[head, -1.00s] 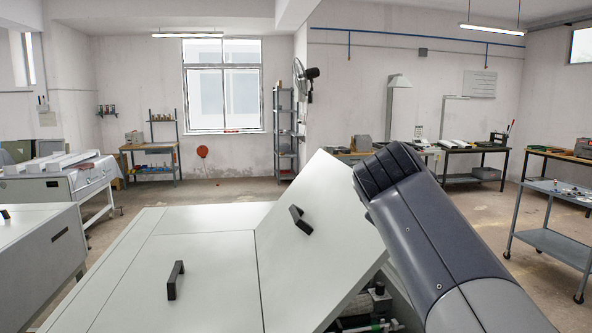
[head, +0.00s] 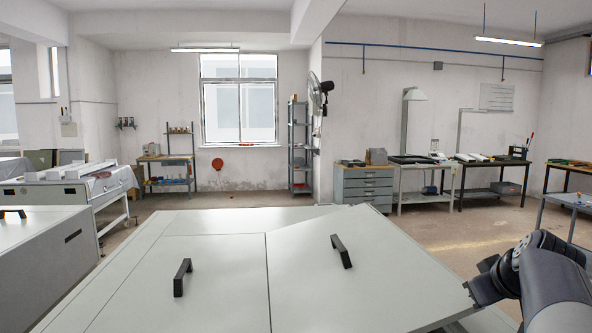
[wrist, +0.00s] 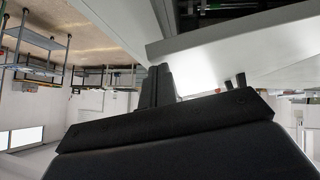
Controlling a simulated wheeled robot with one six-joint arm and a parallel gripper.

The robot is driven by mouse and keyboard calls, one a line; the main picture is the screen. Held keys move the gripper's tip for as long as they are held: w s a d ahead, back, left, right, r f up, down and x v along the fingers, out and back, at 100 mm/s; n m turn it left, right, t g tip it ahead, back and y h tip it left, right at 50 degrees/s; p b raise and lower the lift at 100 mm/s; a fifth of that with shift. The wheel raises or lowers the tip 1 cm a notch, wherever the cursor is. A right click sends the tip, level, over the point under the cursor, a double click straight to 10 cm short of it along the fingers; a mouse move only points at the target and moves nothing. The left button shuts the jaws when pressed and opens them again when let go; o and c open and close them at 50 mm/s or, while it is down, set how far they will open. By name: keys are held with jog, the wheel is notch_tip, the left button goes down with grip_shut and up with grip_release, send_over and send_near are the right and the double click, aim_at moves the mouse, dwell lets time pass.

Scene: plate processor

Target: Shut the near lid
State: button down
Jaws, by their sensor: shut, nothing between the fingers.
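The near lid (head: 335,275) is the pale grey panel with a black bar handle (head: 341,251) on the right half of the machine top. It lies low, its right side still a little raised in the head view. My gripper (wrist: 157,86) shows in the wrist view with its dark fingers together and nothing between them. The fingertips are close to a pale panel edge (wrist: 190,40), with a dark interior beyond; I cannot tell if they touch. In the head view my arm is at the lid's right corner, and the fingertips cannot be made out.
The left lid (head: 205,295) with its own black handle (head: 182,278) lies flat beside the near lid. Another grey machine (head: 40,255) stands at the left. A drawer cabinet (head: 364,187) and worktables (head: 490,192) line the back right. Open floor lies between.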

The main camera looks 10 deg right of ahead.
jog(key=f+b, duration=0.1)
jog(key=f, duration=0.1)
jog(key=d+f+b, duration=0.1)
jog(key=f, duration=0.1)
jog(key=f+b, duration=0.1)
jog(key=f, duration=0.1)
jog(key=shift+d+f+b, duration=0.3)
jog(key=shift+d+b, duration=0.05)
jog(key=shift+r, duration=0.1)
notch_tip(320, 180, up, 4)
jog(key=p, duration=0.3)
jog(key=shift+w+a, duration=0.1)
jog(key=d+v, duration=0.1)
jog(key=v, duration=0.9)
jog(key=shift+d+b, duration=0.45)
jog(key=shift+d, duration=0.1)
jog(key=w+f, duration=0.2)
jog(key=f, duration=0.1)
jog(key=w+f+b, duration=0.1)
jog(key=w+f, duration=0.1)
jog(key=f, duration=0.2)
jog(key=w+f, duration=0.3)
jog(key=shift+f+b, duration=0.2)
jog(key=shift+b, duration=0.15)
jog(key=shift+s+f, duration=0.1)
jog(key=shift+f, duration=0.25)
jog(key=shift+r, duration=0.15)
